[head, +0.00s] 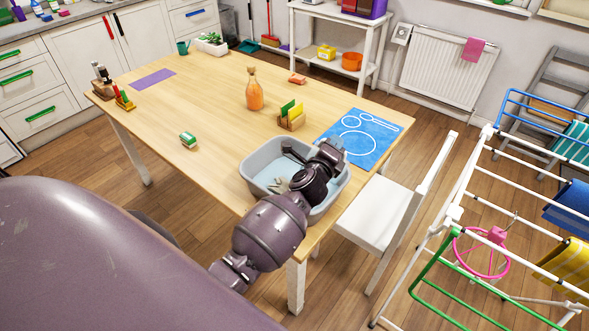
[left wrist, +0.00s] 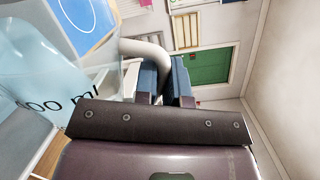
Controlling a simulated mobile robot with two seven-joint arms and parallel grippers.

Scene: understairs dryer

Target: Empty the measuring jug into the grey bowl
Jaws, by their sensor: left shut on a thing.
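The grey bowl (head: 252,184) is a wide tub near the table's front right corner. My left arm reaches over it in the head view and covers part of it. A small pale shape, which I cannot make out, shows inside it. The measuring jug (left wrist: 50,75) is clear with black "ml" print, close up at the left of the left wrist view. My left gripper (left wrist: 166,80) is shut on its pale curved handle (left wrist: 146,50). In the head view my arm hides the jug, so its tilt and contents are unclear. My right gripper is out of view.
A blue place mat (head: 376,133) lies right of the bowl. A toast-rack-like holder (head: 291,122), an orange bottle (head: 254,92) and a green sponge (head: 188,140) stand behind and left. A white chair (head: 375,215) and drying rack (head: 470,200) are at the right.

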